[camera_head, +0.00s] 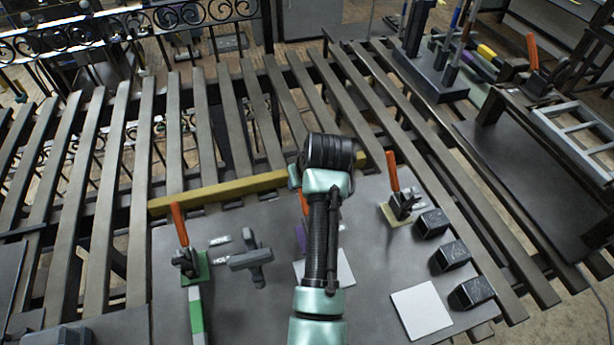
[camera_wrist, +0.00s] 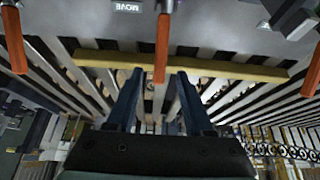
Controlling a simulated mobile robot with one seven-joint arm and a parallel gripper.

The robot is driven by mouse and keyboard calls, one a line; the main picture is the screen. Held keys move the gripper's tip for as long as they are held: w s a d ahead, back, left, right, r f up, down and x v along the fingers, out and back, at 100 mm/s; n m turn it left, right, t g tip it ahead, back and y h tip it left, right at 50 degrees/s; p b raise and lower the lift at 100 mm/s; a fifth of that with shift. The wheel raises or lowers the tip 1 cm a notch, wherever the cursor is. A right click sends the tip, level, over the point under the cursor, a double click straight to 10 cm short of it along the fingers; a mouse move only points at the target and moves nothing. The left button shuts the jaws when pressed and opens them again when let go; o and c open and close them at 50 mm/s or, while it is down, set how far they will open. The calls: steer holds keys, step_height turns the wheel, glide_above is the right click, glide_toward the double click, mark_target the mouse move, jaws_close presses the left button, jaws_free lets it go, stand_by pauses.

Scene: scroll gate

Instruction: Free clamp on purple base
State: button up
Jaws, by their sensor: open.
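The purple base (camera_head: 301,238) shows only as a sliver in the head view, with my arm in front of it. Part of its clamp's orange handle (camera_head: 304,204) shows beside my arm. In the wrist view, an upright orange handle (camera_wrist: 161,48) hangs down in the picture between the tips of my gripper (camera_wrist: 159,75). My gripper is open, with a finger on each side of this handle and no visible contact. The depth between handle and fingers is hard to tell. The clamp's body and most of its base are hidden in the head view.
Other orange-handled clamps stand on a green base (camera_head: 196,268) at left and a yellow base (camera_head: 394,217) at right. A yellow bar (camera_head: 225,192) lies behind the clamps. A dark T-shaped block (camera_head: 250,258) and several dark cubes (camera_head: 450,256) stand on the metal plate (camera_head: 245,310).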

steer(key=shift+v, duration=1.7)
step_height(320, 180, up, 29)
steer(key=w+m+t+h, duration=0.1)
steer(key=w+m+t, duration=0.15)
steer(key=t, duration=0.85)
steer(key=s+r+t, duration=0.5)
steer(key=s+r, duration=0.5)
steer(key=r, duration=0.2)
steer(key=s+r+m+t, duration=0.1)
steer(key=s+r+t, duration=0.4)
steer(key=s+r, duration=0.5)
step_height(320, 180, up, 4)
steer(key=shift+d+f+t+h, duration=0.25)
steer(key=shift+d+t+h, duration=0.1)
steer(key=shift+t+h, duration=0.05)
